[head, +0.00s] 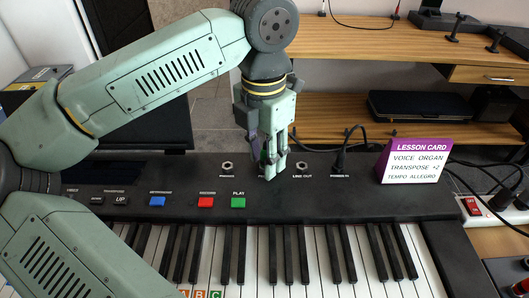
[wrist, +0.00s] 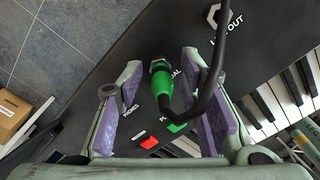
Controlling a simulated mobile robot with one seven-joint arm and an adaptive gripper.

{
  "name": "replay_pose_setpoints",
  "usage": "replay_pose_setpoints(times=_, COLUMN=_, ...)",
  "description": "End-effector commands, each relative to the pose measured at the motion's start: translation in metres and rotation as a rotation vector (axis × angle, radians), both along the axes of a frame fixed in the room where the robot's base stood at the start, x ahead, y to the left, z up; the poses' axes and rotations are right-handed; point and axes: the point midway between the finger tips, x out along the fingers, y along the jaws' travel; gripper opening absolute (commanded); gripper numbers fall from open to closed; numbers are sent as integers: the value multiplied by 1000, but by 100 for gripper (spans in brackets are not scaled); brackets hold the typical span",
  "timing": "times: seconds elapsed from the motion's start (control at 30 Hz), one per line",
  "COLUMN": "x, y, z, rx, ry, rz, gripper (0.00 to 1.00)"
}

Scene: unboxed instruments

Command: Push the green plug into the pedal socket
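The green plug (wrist: 162,84) stands between my fingers in the wrist view, its dark end at the spot by the partly hidden pedal label. In the head view only a sliver of green shows behind my fingers. The pedal socket itself is hidden, so I cannot tell how deep the plug sits. Its black cable (wrist: 217,62) loops up past the right finger. My gripper (wrist: 162,103) is open, with purple pads on both sides of the plug and visible gaps. In the head view my gripper (head: 270,165) is low over the keyboard's top panel, between the phones and line out sockets.
The phones socket (head: 227,166) and line out socket (head: 303,166) flank my gripper. A black power plug (head: 340,160) stands farther right, beside the purple lesson card (head: 415,163). Blue, red and green buttons (head: 238,202) lie in front, above the keys.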

Motion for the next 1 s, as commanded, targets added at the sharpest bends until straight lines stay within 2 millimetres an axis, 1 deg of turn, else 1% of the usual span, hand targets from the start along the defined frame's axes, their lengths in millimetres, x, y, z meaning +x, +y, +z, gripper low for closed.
replay_pose_setpoints(times=0.27, x=0, y=0, z=1, rx=-1, ry=-1, rz=1, gripper=36)
replay_pose_setpoints(times=0.37, x=1, y=0, z=5, rx=0, ry=-1, rz=1, gripper=36)
replay_pose_setpoints(times=0.47, x=1, y=0, z=17, rx=-1, ry=-4, rz=2, gripper=36)
replay_pose_setpoints(times=0.8, x=1, y=0, z=88, rx=0, ry=-3, rz=2, gripper=36)
replay_pose_setpoints(times=0.9, x=1, y=1, z=103, rx=0, ry=-1, rz=1, gripper=36)
replay_pose_setpoints(times=1.0, x=1, y=1, z=114, rx=0, ry=-1, rz=0, gripper=36)
